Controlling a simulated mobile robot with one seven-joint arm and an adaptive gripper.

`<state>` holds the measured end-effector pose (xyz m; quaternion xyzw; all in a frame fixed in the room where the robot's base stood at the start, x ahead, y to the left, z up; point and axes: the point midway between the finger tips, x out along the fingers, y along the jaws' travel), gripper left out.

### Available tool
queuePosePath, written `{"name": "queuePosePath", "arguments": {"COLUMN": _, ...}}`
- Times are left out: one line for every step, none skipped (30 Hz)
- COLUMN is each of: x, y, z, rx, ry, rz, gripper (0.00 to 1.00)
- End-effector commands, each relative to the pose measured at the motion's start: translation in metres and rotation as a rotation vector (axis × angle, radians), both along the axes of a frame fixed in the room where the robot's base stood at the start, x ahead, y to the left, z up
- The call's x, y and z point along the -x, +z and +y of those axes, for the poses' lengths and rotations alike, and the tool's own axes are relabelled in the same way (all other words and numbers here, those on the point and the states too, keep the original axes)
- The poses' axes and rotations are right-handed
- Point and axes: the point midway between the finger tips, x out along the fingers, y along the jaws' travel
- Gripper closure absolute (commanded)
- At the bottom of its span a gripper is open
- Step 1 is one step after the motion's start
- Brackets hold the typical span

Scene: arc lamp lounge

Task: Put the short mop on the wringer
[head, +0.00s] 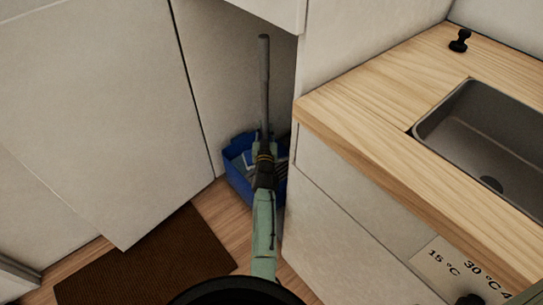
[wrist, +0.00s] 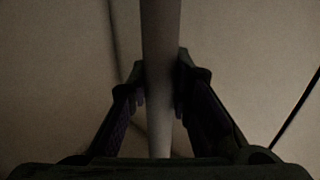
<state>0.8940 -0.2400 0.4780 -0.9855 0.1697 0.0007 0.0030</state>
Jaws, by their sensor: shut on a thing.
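The short mop shows as an upright grey handle (head: 263,80) in the head view. My gripper (head: 265,142) is shut on this handle. In the wrist view the handle (wrist: 160,35) runs vertically between the two fingers of my gripper (wrist: 161,88), which press on it from both sides. A blue bucket (head: 238,180) stands on the floor in the recess, behind and below my gripper. A grey-blue part shows inside it, perhaps the wringer; my arm hides much of it. I cannot see the mop head or tell whether it touches the wringer.
A wooden counter (head: 365,110) with a steel sink (head: 490,130) is on the right, its front corner close to my arm. Pale panels (head: 90,110) stand on the left. A brown mat (head: 150,265) lies on the wooden floor. A small black knob (head: 460,42) sits on the counter.

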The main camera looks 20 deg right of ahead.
Motion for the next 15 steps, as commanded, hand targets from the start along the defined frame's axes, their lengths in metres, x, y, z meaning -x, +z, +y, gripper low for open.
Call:
{"name": "queuePosePath", "arguments": {"x": -0.001, "y": -0.013, "z": -0.01, "rx": 0.004, "ry": -0.01, "rz": -0.002, "gripper": 1.0}}
{"name": "queuePosePath", "arguments": {"x": -0.002, "y": -0.017, "z": -0.013, "rx": 0.005, "ry": -0.013, "rz": -0.002, "gripper": 1.0}}
{"name": "queuePosePath", "arguments": {"x": -0.003, "y": -0.02, "z": -0.016, "rx": 0.007, "ry": -0.016, "rz": -0.002, "gripper": 1.0}}
{"name": "queuePosePath", "arguments": {"x": -0.003, "y": -0.023, "z": -0.018, "rx": 0.007, "ry": -0.017, "rz": -0.002, "gripper": 1.0}}
{"name": "queuePosePath", "arguments": {"x": -0.003, "y": -0.024, "z": -0.019, "rx": 0.007, "ry": -0.018, "rz": -0.003, "gripper": 1.0}}
{"name": "queuePosePath", "arguments": {"x": -0.004, "y": -0.026, "z": -0.019, "rx": 0.008, "ry": -0.019, "rz": -0.002, "gripper": 1.0}}
{"name": "queuePosePath", "arguments": {"x": -0.004, "y": -0.029, "z": -0.02, "rx": 0.008, "ry": -0.019, "rz": -0.001, "gripper": 1.0}}
{"name": "queuePosePath", "arguments": {"x": -0.003, "y": -0.033, "z": -0.02, "rx": 0.008, "ry": -0.019, "rz": 0.0, "gripper": 1.0}}
{"name": "queuePosePath", "arguments": {"x": -0.004, "y": -0.039, "z": -0.02, "rx": 0.008, "ry": -0.019, "rz": 0.001, "gripper": 1.0}}
{"name": "queuePosePath", "arguments": {"x": -0.003, "y": -0.044, "z": -0.02, "rx": 0.009, "ry": -0.02, "rz": 0.0, "gripper": 1.0}}
{"name": "queuePosePath", "arguments": {"x": -0.003, "y": -0.049, "z": -0.021, "rx": 0.008, "ry": -0.02, "rz": 0.001, "gripper": 1.0}}
{"name": "queuePosePath", "arguments": {"x": -0.004, "y": -0.055, "z": -0.02, "rx": 0.008, "ry": -0.019, "rz": 0.0, "gripper": 1.0}}
{"name": "queuePosePath", "arguments": {"x": -0.004, "y": -0.058, "z": -0.02, "rx": 0.008, "ry": -0.019, "rz": 0.0, "gripper": 1.0}}
{"name": "queuePosePath", "arguments": {"x": -0.004, "y": -0.061, "z": -0.02, "rx": 0.008, "ry": -0.019, "rz": 0.0, "gripper": 1.0}}
{"name": "queuePosePath", "arguments": {"x": -0.004, "y": -0.064, "z": -0.02, "rx": 0.009, "ry": -0.019, "rz": -0.001, "gripper": 1.0}}
